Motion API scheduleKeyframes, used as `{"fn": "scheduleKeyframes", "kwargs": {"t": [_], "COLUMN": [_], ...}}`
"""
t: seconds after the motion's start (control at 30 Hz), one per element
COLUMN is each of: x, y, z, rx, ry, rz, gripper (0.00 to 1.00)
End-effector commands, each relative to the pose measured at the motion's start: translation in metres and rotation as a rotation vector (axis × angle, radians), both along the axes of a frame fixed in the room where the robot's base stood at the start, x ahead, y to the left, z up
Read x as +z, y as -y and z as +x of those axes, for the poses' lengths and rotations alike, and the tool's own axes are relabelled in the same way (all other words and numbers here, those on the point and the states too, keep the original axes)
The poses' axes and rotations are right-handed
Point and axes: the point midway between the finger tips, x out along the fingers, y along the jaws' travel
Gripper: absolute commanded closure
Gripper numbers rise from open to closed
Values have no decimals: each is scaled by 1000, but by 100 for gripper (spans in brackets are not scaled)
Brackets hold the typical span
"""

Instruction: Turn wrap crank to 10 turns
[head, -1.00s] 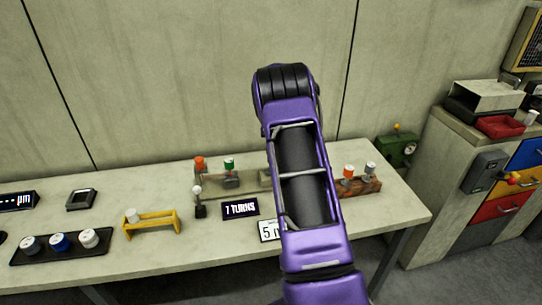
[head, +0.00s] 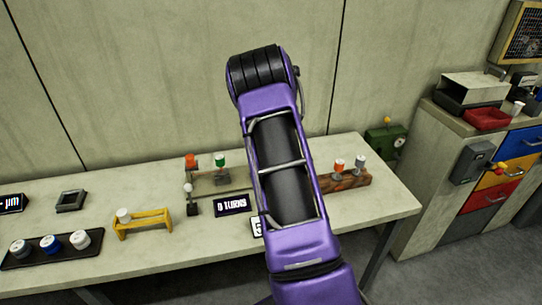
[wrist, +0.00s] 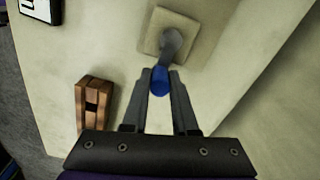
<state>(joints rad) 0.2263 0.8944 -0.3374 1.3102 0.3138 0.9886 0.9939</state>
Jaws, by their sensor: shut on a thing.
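In the wrist view, the wrap crank has a beige square base (wrist: 153,42), a short grey arm (wrist: 172,44) and a blue handle (wrist: 159,83). My gripper (wrist: 160,86) is shut on the blue handle, one finger on each side. In the head view my purple arm hides the crank and the gripper. A dark turns display (head: 232,204) stands on the bench; its digit is blurred and looks like 8 or 9. Behind it is a rig with an orange spool (head: 191,161) and a green spool (head: 221,160).
A wooden block (head: 343,181) with an orange and a grey spool stands to the right. A yellow stand (head: 142,224) and a black tray (head: 52,249) of several spools are at the left. A green box (head: 385,141) sits beyond the bench's right end.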

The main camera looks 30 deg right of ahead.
Motion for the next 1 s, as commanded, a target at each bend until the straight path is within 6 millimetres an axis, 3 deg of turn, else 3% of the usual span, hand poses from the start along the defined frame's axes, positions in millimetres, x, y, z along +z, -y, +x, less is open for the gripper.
{"fn": "scheduleKeyframes", "kwargs": {"t": [0.33,0.87,0.9,1.0], "x": [0,0,0,0], "y": [-3,-3,-3,-3], "z": [-5,-6,-6,-6], "rx": [-133,-153,-153,-152], "ry": [-1,-1,-1,-1], "rz": [1,1,1,1], "gripper": [100,100,68,50]}}
